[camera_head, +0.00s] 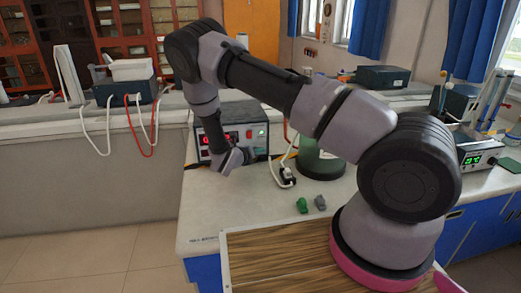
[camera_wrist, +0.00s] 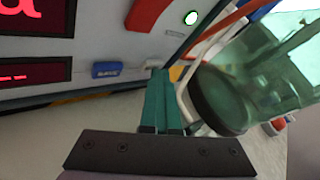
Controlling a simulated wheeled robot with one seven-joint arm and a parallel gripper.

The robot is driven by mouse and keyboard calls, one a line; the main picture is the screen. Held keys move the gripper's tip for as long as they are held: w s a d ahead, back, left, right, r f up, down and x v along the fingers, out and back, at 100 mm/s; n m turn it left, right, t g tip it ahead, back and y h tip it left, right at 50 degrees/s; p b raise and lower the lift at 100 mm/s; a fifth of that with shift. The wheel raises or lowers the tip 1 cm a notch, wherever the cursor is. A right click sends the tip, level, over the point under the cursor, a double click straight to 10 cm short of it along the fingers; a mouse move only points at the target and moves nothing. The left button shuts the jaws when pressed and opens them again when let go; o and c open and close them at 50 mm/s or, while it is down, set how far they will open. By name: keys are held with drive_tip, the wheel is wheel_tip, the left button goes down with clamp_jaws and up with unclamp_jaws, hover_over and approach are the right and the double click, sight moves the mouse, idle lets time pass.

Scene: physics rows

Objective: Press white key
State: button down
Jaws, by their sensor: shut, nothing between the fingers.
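A grey instrument box (camera_head: 255,122) stands on the bench, with red displays on its front panel. In the wrist view its panel (camera_wrist: 130,50) fills the upper left. A round, pale, lit button with a green rim (camera_wrist: 191,17) is on that panel; I cannot tell for sure that it is the white key. My gripper's teal fingers (camera_wrist: 160,76) are shut and empty. Their tips are low in front of the panel, below the round button and right of a blue part (camera_wrist: 107,70). I cannot tell whether they touch anything. In the head view the wrist hides part of the panel.
A green glass vessel with a dark base (camera_wrist: 225,100) stands close right of the fingers. Cables (camera_head: 285,172) lie beside the box. Two small green and grey pieces (camera_head: 302,205) lie on the white bench (camera_head: 225,215), whose front left is clear.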

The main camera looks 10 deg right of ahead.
drive_tip(key=shift+w+r, duration=0.3)
drive_tip(key=shift+w, duration=0.15)
drive_tip(key=shift+s, duration=0.15)
drive_tip(key=shift+s+d+f, duration=0.1)
drive_tip(key=shift+s+f, duration=0.05)
drive_tip(key=shift+s, duration=0.65)
drive_tip(key=shift+s+f, duration=0.1)
drive_tip(key=shift+s, duration=2.4)
